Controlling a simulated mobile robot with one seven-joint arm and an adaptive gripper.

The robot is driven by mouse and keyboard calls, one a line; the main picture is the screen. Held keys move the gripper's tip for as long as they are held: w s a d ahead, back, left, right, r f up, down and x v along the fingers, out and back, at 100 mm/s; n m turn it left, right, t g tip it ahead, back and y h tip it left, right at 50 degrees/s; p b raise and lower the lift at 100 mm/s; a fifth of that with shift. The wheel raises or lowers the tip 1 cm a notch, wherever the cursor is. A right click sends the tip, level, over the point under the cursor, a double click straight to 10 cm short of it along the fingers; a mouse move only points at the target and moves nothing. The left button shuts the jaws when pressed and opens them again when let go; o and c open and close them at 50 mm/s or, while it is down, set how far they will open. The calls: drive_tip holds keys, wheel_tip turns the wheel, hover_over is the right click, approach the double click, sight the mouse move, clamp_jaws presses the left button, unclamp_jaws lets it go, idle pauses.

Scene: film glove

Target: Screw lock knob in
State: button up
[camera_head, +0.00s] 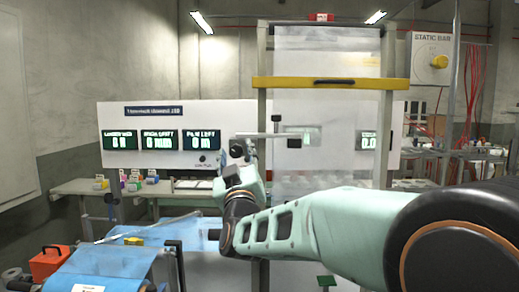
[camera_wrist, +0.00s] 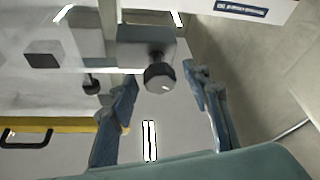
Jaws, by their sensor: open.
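A dark faceted knob (camera_wrist: 160,78) hangs on a short stem from a grey block (camera_wrist: 150,45) in the wrist view. It lies between the two spread fingers of my gripper (camera_wrist: 161,86), with gaps at its sides; I cannot tell how deep it sits between them. A second, smaller dark knob (camera_wrist: 91,86) is to its left, outside the fingers. In the head view my gripper (camera_head: 232,170) is raised just below the left end of a pale horizontal bar (camera_head: 262,135), where a dark knob (camera_head: 237,149) shows small. Its thread is hidden.
A yellow crossbar (camera_head: 290,83) spans the upright frame holding clear film. A white panel with green displays (camera_head: 152,140) stands behind. Blue film (camera_head: 105,268) and an orange-red box (camera_head: 48,262) are at lower left. Open air surrounds my gripper on its left.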

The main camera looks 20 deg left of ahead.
drive_tip(key=shift+w+a+r, duration=0.15)
drive_tip(key=shift+w, duration=0.25)
drive_tip(key=c, duration=1.2)
drive_tip(key=shift+m+b, duration=0.5)
drive_tip(key=shift+b, duration=0.1)
